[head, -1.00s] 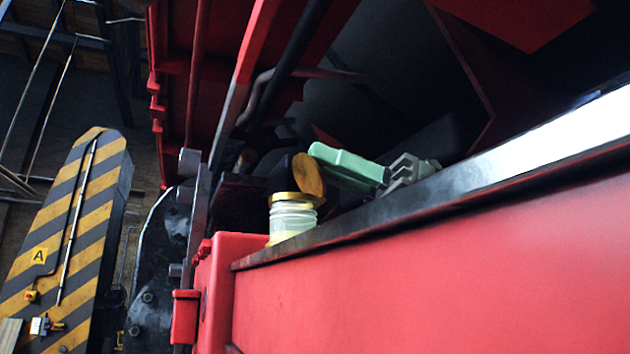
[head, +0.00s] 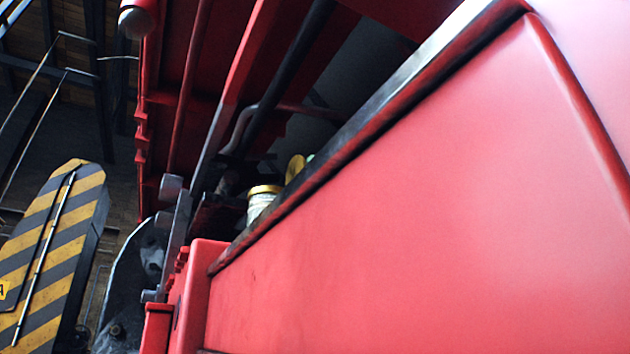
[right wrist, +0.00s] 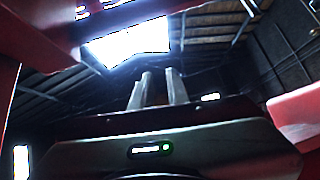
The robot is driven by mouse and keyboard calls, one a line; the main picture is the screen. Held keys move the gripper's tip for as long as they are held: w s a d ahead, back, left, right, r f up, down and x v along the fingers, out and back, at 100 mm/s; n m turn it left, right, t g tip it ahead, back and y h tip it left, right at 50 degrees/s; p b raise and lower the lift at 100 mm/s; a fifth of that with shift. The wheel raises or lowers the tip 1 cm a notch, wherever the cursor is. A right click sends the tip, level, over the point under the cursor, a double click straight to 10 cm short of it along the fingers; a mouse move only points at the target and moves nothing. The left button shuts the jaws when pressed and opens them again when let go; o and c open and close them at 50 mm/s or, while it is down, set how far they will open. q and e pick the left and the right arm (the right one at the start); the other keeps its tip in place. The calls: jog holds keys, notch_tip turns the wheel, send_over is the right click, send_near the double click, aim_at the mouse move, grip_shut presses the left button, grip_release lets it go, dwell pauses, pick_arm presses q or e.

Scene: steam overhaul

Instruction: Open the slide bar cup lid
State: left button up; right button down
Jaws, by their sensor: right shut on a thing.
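The slide bar cup (head: 262,202) is a pale ribbed cup with a brass rim, partly hidden behind the red edge in the head view. Its round brass lid (head: 295,168) stands tilted up at the rim's right, so the cup's top is uncovered. Only a small pale green bit of my right gripper (head: 309,158) shows beside the lid; the edge hides the rest. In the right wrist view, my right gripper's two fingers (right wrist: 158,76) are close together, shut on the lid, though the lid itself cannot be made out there. My left gripper is not in view.
A large red panel (head: 400,190) with a dark top edge fills the right and blocks sight of the cup's base. Red beams and dark pipes (head: 290,75) rise behind the cup. A yellow-and-black striped post (head: 60,240) stands at the left.

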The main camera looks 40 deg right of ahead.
jog(key=shift+a+f, duration=0.1)
jog(key=c, duration=1.4)
grip_release()
jog(key=shift+o, duration=0.2)
jog(key=shift+d, duration=0.25)
jog(key=b+v, duration=0.3)
jog(key=v, duration=0.4)
jog(key=shift+d+f, duration=0.3)
jog(key=shift+s, duration=0.1)
